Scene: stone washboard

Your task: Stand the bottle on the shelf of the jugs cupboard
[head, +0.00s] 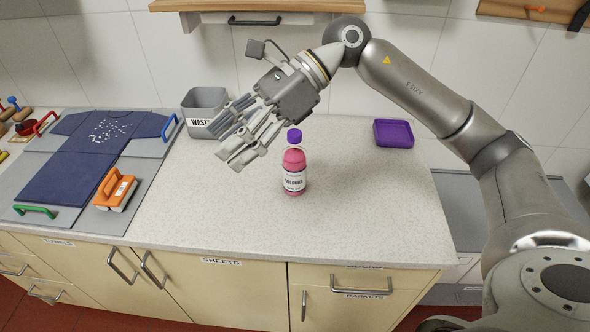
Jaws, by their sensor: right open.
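The bottle (293,177) is pink with a purple cap and a white label. It stands upright on the speckled countertop, near the middle of the head view. My right gripper (240,148) is open and empty. It hangs in the air up and left of the bottle in the picture, apart from it, with its fingers pointing down-left. My left gripper is not in view. No cupboard labelled for jugs can be made out, and its shelf is not seen.
A grey bin (203,105) labelled "WASTE" stands behind the gripper. A purple tray (393,133) lies at the back right. The countertop right of the bottle is clear.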

